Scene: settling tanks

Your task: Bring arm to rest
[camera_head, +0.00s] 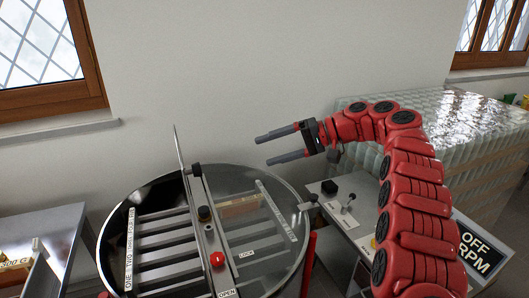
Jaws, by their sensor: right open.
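My right arm is red and comes in from the lower right, arching up and over to the left. Its right gripper (281,146) has two grey fingers apart, pointing left, with nothing between them. It is in the air above and beyond the right rim of a round metal tank (292,197). My left gripper is not in view.
The tank's lid has slats, a central bar with a red knob (217,259) and a black knob (204,213). A control panel with a black "OFF RPM" sign (478,254) stands at right. Wrapped stacked goods (470,125) are behind. A metal table (50,228) stands at left.

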